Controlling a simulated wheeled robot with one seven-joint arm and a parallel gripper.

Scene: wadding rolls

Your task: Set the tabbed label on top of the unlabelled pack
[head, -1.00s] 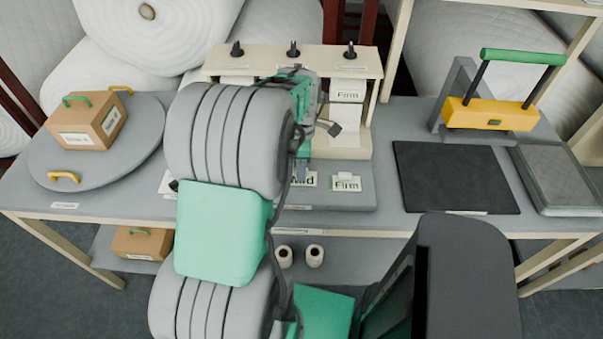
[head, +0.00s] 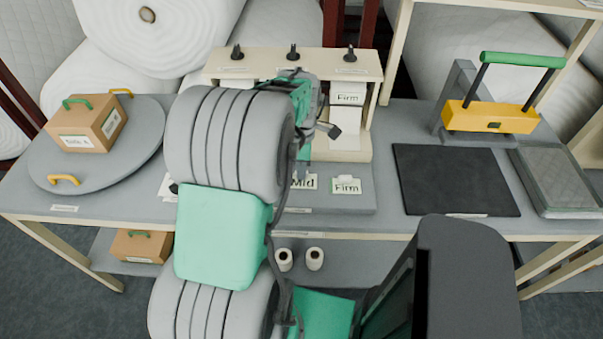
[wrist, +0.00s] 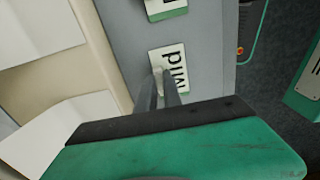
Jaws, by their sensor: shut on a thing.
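The Mid label (wrist: 168,66) is a white card with black print and a small tab, lying on the grey raised board; it shows partly beside my arm in the head view (head: 304,182). My gripper (wrist: 159,92) is shut on the tab of the Mid label, at the near edge of the card. In the head view my arm hides most of the gripper. A Firm label (head: 346,186) with a tab lies to the right on the same board. I cannot tell which thing is the unlabelled pack; a grey quilted pad (head: 560,180) at the far right shows no label.
A cream rack (head: 295,62) with black knobs and white cards stands behind the labels. A dark mat (head: 455,180) and a yellow press with a green handle (head: 490,117) are to the right. A brown box (head: 88,130) with printed sides sits on a round grey turntable (head: 140,165) at left.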

